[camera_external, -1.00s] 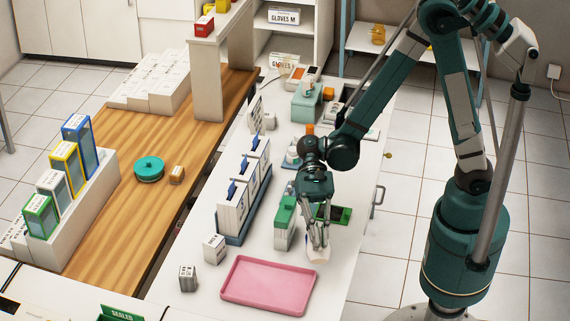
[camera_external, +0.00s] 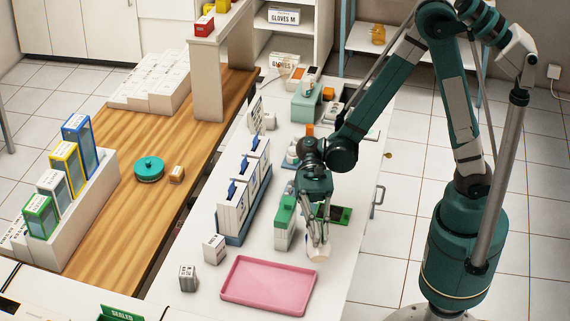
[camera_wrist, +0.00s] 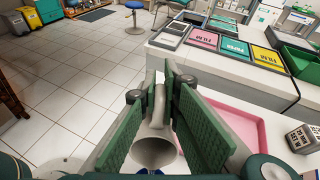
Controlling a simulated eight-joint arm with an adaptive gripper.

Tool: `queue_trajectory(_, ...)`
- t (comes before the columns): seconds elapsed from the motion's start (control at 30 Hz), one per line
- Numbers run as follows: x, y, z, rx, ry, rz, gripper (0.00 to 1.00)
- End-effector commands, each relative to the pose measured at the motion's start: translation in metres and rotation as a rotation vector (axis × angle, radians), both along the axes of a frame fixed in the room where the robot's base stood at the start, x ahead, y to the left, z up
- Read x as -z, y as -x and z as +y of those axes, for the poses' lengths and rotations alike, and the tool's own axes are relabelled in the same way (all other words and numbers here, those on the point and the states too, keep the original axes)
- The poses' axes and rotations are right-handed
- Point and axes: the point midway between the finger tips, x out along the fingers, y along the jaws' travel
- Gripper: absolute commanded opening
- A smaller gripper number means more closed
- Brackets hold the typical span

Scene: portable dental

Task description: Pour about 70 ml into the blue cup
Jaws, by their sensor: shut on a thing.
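My gripper (camera_external: 318,232) is shut on a pale beige vessel (camera_external: 317,254), low over the white counter behind the pink tray. In the wrist view my gripper's green pads (camera_wrist: 172,120) close on either side of the vessel. There the vessel (camera_wrist: 155,150) shows a wide round mouth facing the camera. Any liquid inside is not visible. A sliver of something blue (camera_wrist: 148,171) shows at the bottom edge of the wrist view, just below the vessel's mouth. It may be the blue cup, but I cannot tell. No blue cup is clearly visible in the outside view.
The pink tray (camera_external: 268,288) lies in front of my gripper. A green-and-white box (camera_external: 284,222) and a green tray (camera_external: 336,213) stand close by. Small boxes (camera_external: 214,249) sit left of the pink tray. The counter's right edge is near my gripper.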

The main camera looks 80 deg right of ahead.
Motion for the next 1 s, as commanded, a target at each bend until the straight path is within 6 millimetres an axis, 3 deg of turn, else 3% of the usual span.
queue_trajectory(0.47,-0.002,0.003,0.004,-0.003,0.04,-0.014,0.0)
queue_trajectory(0.8,0.021,0.008,0.02,-0.005,0.283,-0.099,0.0)
queue_trajectory(1.0,0.031,0.007,0.02,0.0,0.315,-0.108,0.0)
